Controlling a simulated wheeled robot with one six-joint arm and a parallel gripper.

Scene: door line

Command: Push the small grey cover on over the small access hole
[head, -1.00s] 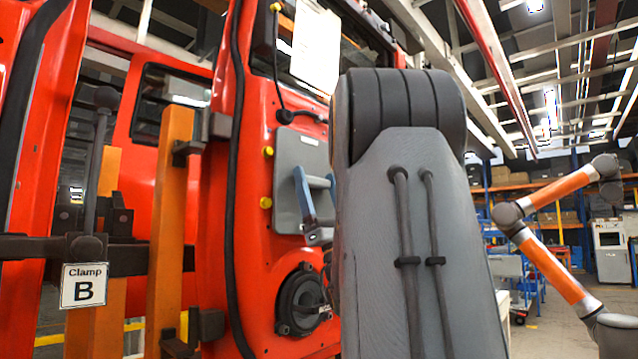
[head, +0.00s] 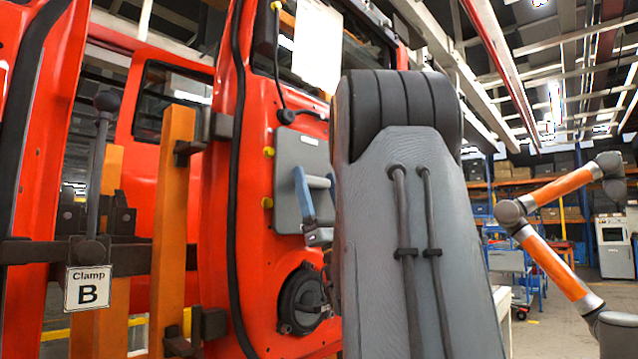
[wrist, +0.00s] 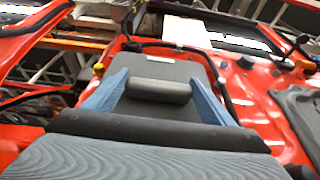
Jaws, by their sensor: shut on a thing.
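The small grey cover (head: 287,160) is a flat plate with a bar handle (wrist: 158,91), standing against the inner side of the red door (head: 262,80). My gripper (head: 318,192) has blue fingers, partly hidden by my grey arm in the head view. In the wrist view my gripper (wrist: 158,95) is shut on the handle, one finger at each end of the bar, with the cover (wrist: 170,67) just beyond. The access hole is not visible; the cover hides the door surface behind it. I cannot tell whether the cover sits flush.
A black round speaker (head: 303,298) is low on the door. Yellow plugs (head: 268,152) and a black cable (head: 285,95) lie close to the cover. A white sheet (head: 317,45) hangs above. An orange post (head: 172,230) and Clamp B (head: 88,288) stand at left.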

